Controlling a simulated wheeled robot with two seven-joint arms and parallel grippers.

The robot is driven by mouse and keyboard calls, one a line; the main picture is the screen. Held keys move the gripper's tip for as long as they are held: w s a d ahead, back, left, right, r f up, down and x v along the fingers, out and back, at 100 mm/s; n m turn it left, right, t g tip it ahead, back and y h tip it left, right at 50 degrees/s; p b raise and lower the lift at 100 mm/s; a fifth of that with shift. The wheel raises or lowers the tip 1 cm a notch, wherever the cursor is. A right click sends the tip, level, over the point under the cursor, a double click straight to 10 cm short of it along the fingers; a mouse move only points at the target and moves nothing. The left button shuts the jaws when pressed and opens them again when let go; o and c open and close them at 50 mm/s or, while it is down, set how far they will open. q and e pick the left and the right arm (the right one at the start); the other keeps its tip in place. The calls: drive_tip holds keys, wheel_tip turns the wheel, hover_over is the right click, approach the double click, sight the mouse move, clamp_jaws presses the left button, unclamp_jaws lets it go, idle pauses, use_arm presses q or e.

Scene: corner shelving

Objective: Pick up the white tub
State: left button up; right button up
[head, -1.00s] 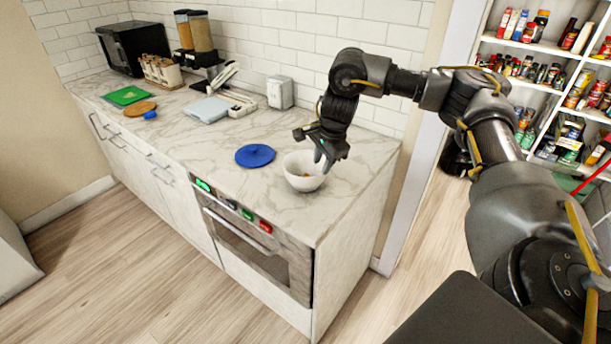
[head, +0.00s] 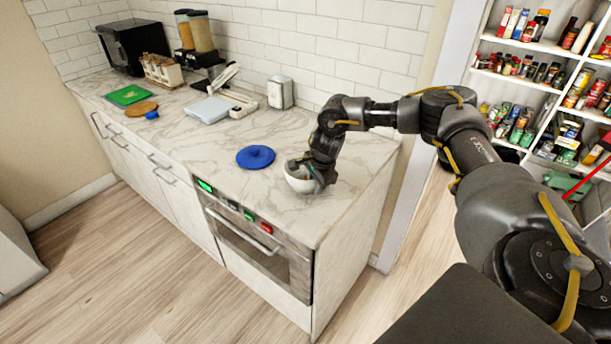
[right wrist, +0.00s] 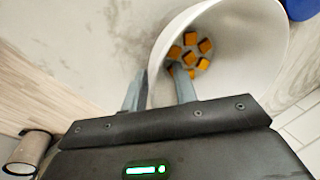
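The white tub (head: 299,185) is a round white bowl on the marble counter, near its right end; the gripper hides part of it in the head view. In the right wrist view the tub (right wrist: 240,50) holds several orange-brown cubes (right wrist: 190,48). My right gripper (head: 313,176) is down at the tub's rim. In the right wrist view its fingers (right wrist: 160,92) are apart, with the tub's wall between them: one finger outside, close to the wall, the other inside. My left gripper is out of view.
A blue lid (head: 255,157) lies on the counter (head: 215,150) left of the tub. A white-grey canister (head: 281,92) stands behind, near the tiled wall. The oven (head: 260,245) is below the counter. Stocked shelves (head: 530,80) stand at the right.

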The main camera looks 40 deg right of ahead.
clamp_jaws()
drive_tip(key=shift+r, duration=0.15)
idle(0.4)
drive_tip(key=shift+r+b, duration=0.9)
drive_tip(key=s+a+r, duration=0.1)
drive_tip(key=s+r, duration=1)
drive_tip(key=s, duration=0.3)
drive_tip(key=shift+a, duration=0.3)
